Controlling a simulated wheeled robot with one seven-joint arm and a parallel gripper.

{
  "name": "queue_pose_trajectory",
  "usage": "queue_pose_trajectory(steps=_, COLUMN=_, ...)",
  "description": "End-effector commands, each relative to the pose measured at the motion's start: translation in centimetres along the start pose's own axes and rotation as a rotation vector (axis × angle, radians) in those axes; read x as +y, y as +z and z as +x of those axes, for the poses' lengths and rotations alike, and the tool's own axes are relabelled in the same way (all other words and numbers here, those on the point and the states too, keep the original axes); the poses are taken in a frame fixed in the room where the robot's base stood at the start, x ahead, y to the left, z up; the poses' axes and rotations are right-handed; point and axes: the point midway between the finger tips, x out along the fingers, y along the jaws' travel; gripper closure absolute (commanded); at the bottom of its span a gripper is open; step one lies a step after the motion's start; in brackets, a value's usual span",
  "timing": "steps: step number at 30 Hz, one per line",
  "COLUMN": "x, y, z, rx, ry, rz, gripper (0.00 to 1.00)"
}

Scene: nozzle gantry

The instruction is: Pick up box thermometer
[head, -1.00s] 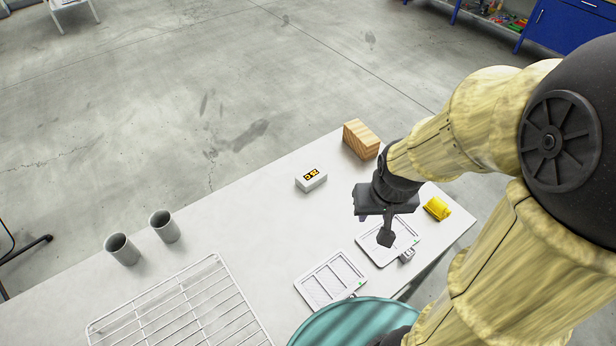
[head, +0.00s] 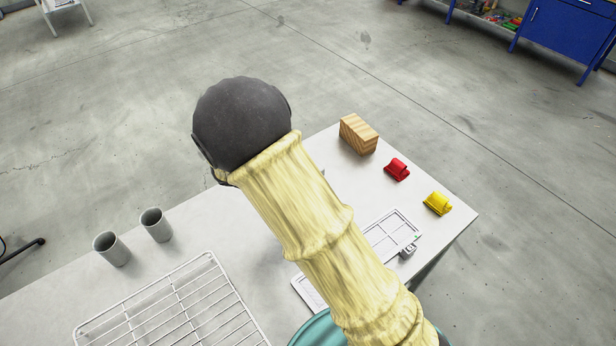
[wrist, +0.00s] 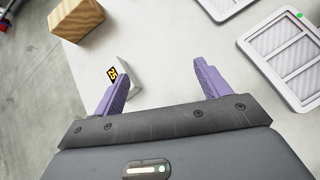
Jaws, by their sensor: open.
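The box thermometer (wrist: 131,74) is a small white box with a black and yellow display. In the wrist view it stands on the white table just beyond the left finger, which covers part of it. My gripper (wrist: 163,76) is open, with its two purple fingers apart and nothing held between them. The box lies nearer the left finger than the right one; I cannot tell whether they touch. In the head view my arm hides the gripper and nearly all of the thermometer.
A wooden block (head: 358,134), a red clip-like piece (head: 397,169) and a yellow one (head: 437,203) stand near the table's far right edge. Two grey cups (head: 156,225) and a wire rack (head: 165,310) are at left. A framed white panel (head: 392,236) lies at right.

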Motion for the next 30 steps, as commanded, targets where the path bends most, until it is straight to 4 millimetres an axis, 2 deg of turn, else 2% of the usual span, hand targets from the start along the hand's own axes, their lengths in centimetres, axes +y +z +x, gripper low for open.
queue_pose_trajectory(steps=1, x=0.9, y=-2.0, z=-0.7, rx=-0.062, ry=0.061, rz=-0.088, gripper=0.25)
queue_pose_trajectory(steps=3, x=2.2, y=-3.9, z=-1.9, rx=-0.145, ry=0.138, rz=-0.190, gripper=0.25)
queue_pose_trajectory(steps=6, x=3.5, y=-6.0, z=-3.5, rx=-0.244, ry=0.225, rz=-0.296, gripper=0.25)
queue_pose_trajectory(steps=9, x=4.2, y=-7.2, z=-4.7, rx=-0.306, ry=0.280, rz=-0.353, gripper=0.25)
queue_pose_trajectory(steps=23, x=4.5, y=-7.6, z=-5.1, rx=-0.329, ry=0.302, rz=-0.376, gripper=0.25)
queue_pose_trajectory(steps=26, x=4.8, y=-7.3, z=-4.1, rx=-0.328, ry=0.301, rz=-0.376, gripper=0.25)
queue_pose_trajectory(steps=30, x=5.7, y=-6.5, z=-1.8, rx=-0.330, ry=0.296, rz=-0.374, gripper=0.25)
